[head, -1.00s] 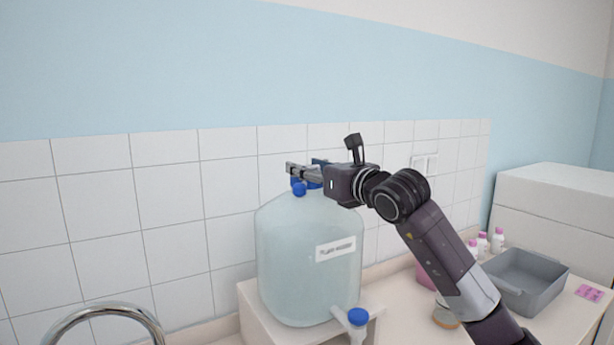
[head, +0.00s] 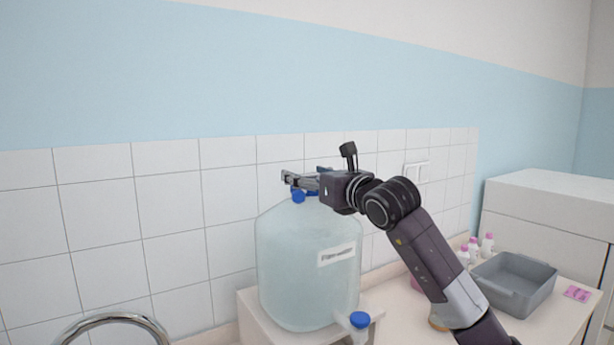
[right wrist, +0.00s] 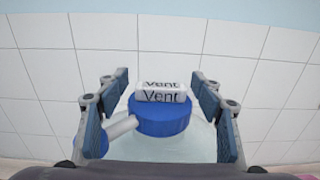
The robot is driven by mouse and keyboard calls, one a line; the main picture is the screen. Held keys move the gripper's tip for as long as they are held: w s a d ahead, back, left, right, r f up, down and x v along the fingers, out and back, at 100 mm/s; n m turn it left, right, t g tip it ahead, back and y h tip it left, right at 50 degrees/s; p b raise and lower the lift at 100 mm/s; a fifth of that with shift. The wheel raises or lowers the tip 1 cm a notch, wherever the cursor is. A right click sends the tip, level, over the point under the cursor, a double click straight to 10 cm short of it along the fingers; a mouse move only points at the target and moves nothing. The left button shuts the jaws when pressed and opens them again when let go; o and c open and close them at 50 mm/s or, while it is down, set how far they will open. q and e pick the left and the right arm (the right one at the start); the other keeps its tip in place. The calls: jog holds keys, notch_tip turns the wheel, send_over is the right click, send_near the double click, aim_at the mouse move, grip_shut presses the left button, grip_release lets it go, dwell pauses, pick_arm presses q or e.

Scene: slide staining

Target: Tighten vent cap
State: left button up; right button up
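The vent cap (right wrist: 160,119) is a round blue cap with a white label block reading "Vent" on its top. It sits on top of the large translucent carboy (head: 300,262), which has a white label on its front. My right gripper (head: 303,180) is over the carboy's top and mostly hides the cap in the head view. In the right wrist view, the fingers of my right gripper (right wrist: 160,122) stand on either side of the cap, with gaps on both sides. It is open and empty. My left gripper is not in view.
A small blue side cap (head: 298,196) on a white tube sits beside the vent cap. The carboy stands on a white stand (head: 252,318) with a blue-topped spigot (head: 358,319). A grey tray (head: 515,285) and pink-capped bottles (head: 486,244) are at right. The tiled wall is behind.

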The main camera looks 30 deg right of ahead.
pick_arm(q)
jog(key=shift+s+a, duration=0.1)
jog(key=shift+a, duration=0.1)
pick_arm(e)
jog(key=shift+d, duration=0.1)
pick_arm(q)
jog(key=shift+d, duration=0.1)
pick_arm(e)
jog(key=s, duration=1.2)
jog(key=shift+d, duration=0.3)
